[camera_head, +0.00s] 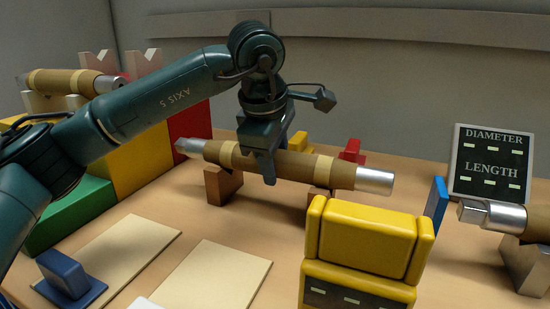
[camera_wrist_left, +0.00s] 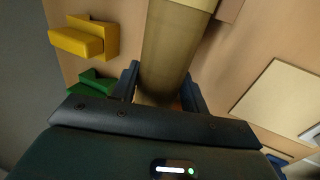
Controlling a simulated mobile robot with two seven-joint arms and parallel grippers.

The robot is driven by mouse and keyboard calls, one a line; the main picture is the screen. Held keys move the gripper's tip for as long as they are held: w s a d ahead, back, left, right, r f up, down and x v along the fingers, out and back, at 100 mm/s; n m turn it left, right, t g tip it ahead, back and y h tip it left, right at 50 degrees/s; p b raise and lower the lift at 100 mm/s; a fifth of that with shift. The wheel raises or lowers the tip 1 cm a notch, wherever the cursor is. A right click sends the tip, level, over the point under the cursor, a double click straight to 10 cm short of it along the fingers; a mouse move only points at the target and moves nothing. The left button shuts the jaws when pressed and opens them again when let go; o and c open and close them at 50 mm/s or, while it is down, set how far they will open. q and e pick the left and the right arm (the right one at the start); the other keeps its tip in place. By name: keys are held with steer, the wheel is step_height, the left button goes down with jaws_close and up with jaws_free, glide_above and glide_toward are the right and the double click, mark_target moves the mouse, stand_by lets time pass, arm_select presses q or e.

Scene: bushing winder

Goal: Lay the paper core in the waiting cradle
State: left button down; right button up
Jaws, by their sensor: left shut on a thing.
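The paper core (camera_head: 325,171), brown with paler bands and bare metal ends, lies roughly level across the middle of the head view. My left gripper (camera_head: 262,166) comes down on it from above, left of its middle, and is shut on it. In the left wrist view the core (camera_wrist_left: 175,40) runs between the two fingers of the gripper (camera_wrist_left: 163,90). Under the core are a brown cradle block (camera_head: 222,186) at its left and another, partly hidden, near its right. I cannot tell whether the core touches them. My right gripper is not in view.
A similar core (camera_head: 70,82) rests on stands at the back left; another (camera_head: 535,220) sits on a metal block at the right. A yellow block-shaped unit (camera_head: 367,240) stands in front. A dark DIAMETER/LENGTH panel (camera_head: 491,163) stands behind at right. Pale flat boards (camera_head: 215,278) lie front left.

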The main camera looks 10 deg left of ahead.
arm_select(q)
steer(key=shift+f, duration=0.25)
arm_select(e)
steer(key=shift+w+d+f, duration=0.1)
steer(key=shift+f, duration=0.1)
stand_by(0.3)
arm_select(q)
steer(key=c, duration=1)
jaws_free()
steer(key=o, duration=0.3)
steer(key=shift+o, duration=0.2)
steer(key=shift+f, duration=0.15)
steer(key=shift+r, duration=0.2)
steer(key=d+p+v, duration=0.1)
steer(key=p+v, duration=0.1)
steer(key=v, duration=1.1)
steer(key=shift+a, duration=0.5)
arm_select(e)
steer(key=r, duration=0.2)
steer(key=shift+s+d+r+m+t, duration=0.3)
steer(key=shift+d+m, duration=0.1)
